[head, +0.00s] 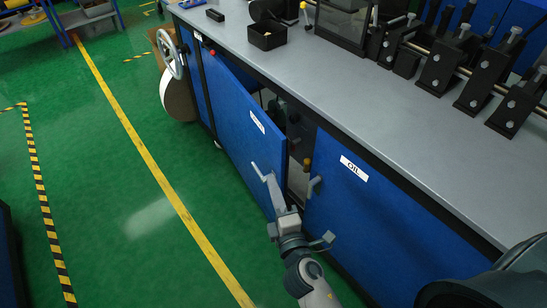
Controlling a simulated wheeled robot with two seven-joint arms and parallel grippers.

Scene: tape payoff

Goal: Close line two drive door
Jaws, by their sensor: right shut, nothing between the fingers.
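The blue drive door (235,127) on the front of the long machine bench stands ajar, its right edge swung out from the cabinet. A small white label (257,122) on it is too small to read surely. A grey handle (258,171) sits low near its free edge. My right gripper (271,184) is shut and empty, at the free edge of the door close to the handle; I cannot tell whether they touch. Dark machine parts (295,125) show in the opening behind the door. My left gripper is not in view.
A blue door labelled OIL (375,205), with a grey handle (314,187), is closed right of the opening. A handwheel (170,54) and a white roll (177,95) are at the bench's far end. The green floor (110,190) left of the bench is clear.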

